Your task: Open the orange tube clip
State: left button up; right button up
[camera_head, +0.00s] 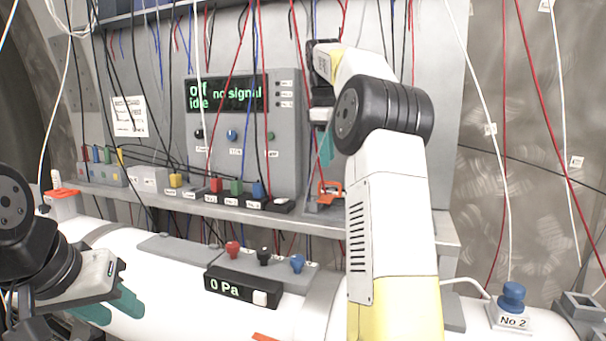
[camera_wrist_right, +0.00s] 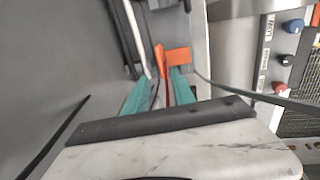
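The orange tube clip (camera_head: 330,190) sits at the right end of the grey shelf in the head view. In the right wrist view the clip (camera_wrist_right: 177,57) is just beyond my fingertips, and one orange part stands upright beside a flatter one. My right gripper (camera_wrist_right: 160,82) is open, its teal fingers apart on either side of a thin red cable. In the head view my right gripper (camera_head: 326,148) is above the clip, partly hidden by my arm. My left gripper (camera_head: 112,305) is open and empty at the lower left, over the white pipe.
A grey panel with a green display (camera_head: 227,94) stands behind the shelf (camera_head: 205,207). Many hanging cables cross the area. A pressure gauge box (camera_head: 243,288) sits on the white pipe (camera_head: 170,285), and a blue-capped No 2 unit (camera_head: 512,300) is at right.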

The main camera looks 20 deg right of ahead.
send_over(327, 195)
notch_tip(327, 195, down, 6)
jog(key=shift+w+d, duration=0.1)
jog(key=shift+w, duration=0.05)
jog(key=shift+c, duration=0.4)
grip_shut()
dwell(1.1)
